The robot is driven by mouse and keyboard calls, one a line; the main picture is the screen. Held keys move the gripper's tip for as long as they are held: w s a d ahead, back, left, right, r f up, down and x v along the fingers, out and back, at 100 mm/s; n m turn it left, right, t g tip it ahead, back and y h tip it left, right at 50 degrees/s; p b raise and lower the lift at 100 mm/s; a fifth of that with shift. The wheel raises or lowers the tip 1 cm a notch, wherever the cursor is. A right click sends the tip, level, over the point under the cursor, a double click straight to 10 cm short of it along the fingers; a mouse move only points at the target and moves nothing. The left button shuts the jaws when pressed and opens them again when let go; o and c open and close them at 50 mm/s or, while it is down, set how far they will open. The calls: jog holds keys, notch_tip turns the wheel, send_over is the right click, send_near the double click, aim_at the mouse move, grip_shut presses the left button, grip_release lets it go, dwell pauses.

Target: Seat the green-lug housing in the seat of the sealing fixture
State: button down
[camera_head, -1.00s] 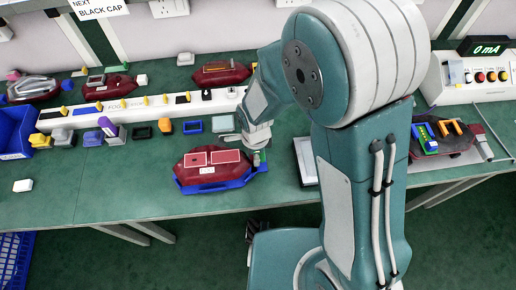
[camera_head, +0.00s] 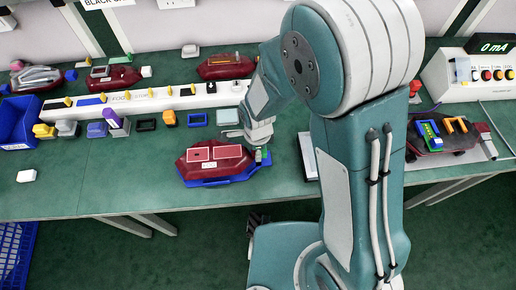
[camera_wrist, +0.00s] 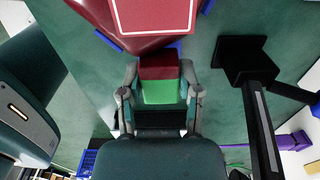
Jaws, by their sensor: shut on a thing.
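The dark red housing (camera_head: 190,170) lies level over the blue sealing fixture (camera_head: 222,180) near the front edge of the bench. Two light-outlined red panels are on its top. I cannot tell whether it rests fully in the seat. My gripper (camera_head: 260,152) is at the housing's right end. In the wrist view, my gripper (camera_wrist: 160,97) is shut on the green lug (camera_wrist: 160,92), with a dark red part just beyond it. The housing (camera_wrist: 150,18) fills the top there, with bits of blue fixture (camera_wrist: 108,40) at its side. The seat's inside is hidden.
Other red housings (camera_head: 225,68) stand at the back behind a white rail (camera_head: 150,102). Several coloured caps and frames (camera_head: 118,125) line its front. A blue bin (camera_head: 18,122) is at left. A dark assembly with coloured clamps (camera_head: 440,135) is at right.

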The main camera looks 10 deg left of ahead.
jog(key=shift+d, duration=0.4)
jog(key=shift+a+f, duration=0.2)
jog(key=shift+d+f, duration=0.15)
jog(key=shift+f, duration=0.95)
jog(key=shift+c, duration=1)
grip_release()
